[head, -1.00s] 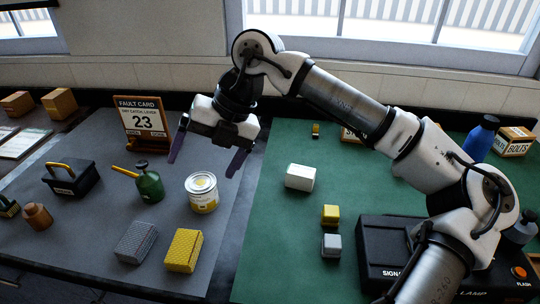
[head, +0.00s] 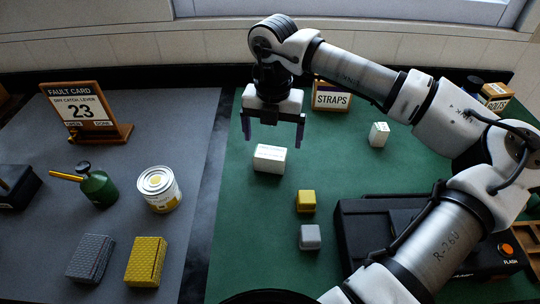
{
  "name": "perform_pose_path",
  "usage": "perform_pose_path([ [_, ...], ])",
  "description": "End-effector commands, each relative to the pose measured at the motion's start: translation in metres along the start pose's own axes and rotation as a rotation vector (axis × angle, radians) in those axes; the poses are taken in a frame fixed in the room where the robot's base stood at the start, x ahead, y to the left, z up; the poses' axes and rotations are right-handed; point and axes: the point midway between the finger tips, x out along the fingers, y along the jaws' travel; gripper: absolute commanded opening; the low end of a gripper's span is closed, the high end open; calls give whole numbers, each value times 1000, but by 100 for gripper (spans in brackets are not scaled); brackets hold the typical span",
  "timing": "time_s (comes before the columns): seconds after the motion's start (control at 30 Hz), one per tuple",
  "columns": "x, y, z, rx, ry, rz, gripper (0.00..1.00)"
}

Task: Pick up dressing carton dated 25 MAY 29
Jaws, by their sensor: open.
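A white carton (head: 269,158) lies on the green mat, left of its middle. A smaller white carton (head: 379,134) stands further back to the right, under my forearm. No date is readable on either, so I cannot tell which carries 25 MAY 29. My gripper (head: 273,131) is open and empty, fingers pointing down. In the picture it is just above the nearer white carton; its exact height over it is unclear.
On the green mat (head: 232,225) are a yellow block (head: 306,201), a grey block (head: 310,237), a STRAPS box (head: 332,96) and a black signal-lamp case (head: 380,215). The grey mat holds a paint tin (head: 159,189), green oil can (head: 98,187) and fault card (head: 82,110).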

Motion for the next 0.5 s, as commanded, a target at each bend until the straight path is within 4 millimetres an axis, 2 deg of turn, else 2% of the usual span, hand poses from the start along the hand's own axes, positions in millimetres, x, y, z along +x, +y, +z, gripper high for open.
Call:
perform_pose_path([
  [0.17,11,2,-3,-2,2,1,91],
  [0.4,46,5,-9,-1,3,3,91],
  [0.5,54,5,-9,-1,1,2,91],
])
